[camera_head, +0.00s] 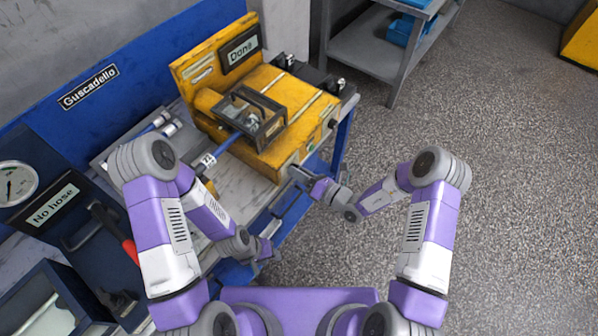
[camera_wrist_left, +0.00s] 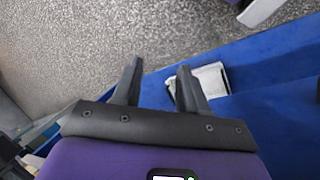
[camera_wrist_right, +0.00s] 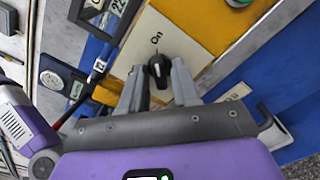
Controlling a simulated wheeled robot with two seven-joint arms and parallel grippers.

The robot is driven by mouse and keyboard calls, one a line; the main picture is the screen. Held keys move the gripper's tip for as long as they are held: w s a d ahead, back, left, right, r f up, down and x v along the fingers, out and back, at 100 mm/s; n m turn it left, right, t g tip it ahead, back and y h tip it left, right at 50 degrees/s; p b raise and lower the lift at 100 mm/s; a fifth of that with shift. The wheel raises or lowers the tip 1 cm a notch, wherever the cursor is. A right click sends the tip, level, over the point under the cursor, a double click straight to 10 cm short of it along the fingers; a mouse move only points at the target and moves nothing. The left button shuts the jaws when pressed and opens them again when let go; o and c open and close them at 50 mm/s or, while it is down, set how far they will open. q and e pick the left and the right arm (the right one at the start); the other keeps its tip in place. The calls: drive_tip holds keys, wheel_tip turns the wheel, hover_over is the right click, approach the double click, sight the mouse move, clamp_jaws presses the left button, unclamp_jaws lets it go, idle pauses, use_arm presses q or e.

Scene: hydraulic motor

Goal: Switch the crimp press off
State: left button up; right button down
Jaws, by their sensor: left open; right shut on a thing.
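The crimp press (camera_head: 290,95) is the yellow machine with a "Done" display (camera_head: 241,48) on top. A black rotary switch (camera_wrist_right: 158,69) sits on a pale panel on its front, below the label "On" (camera_wrist_right: 157,38). My right gripper (camera_head: 295,172) is at the lower front of the press; in the right wrist view its fingers (camera_wrist_right: 158,76) are shut on the switch knob, one on each side. The head view hides the switch behind this gripper. My left gripper (camera_head: 268,248) is open and empty, low beside the blue bench edge; it also shows in the left wrist view (camera_wrist_left: 160,64).
A blue-ended hose (camera_head: 222,146) runs into the press's caged opening. A green button (camera_wrist_right: 238,3) is on the press front. A gauge panel reading "No hose" (camera_head: 52,205) stands at left. A grey shelf (camera_head: 370,50) is at the back.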

drive_tip(key=shift+w+n+p, duration=0.1)
drive_tip(key=shift+n+p, duration=0.25)
drive_tip(key=shift+n, duration=8.45)
drive_tip(key=shift+d, duration=0.1)
drive_tip(key=c, duration=1.1)
unclamp_jaws()
drive_tip(key=shift+c, duration=0.2)
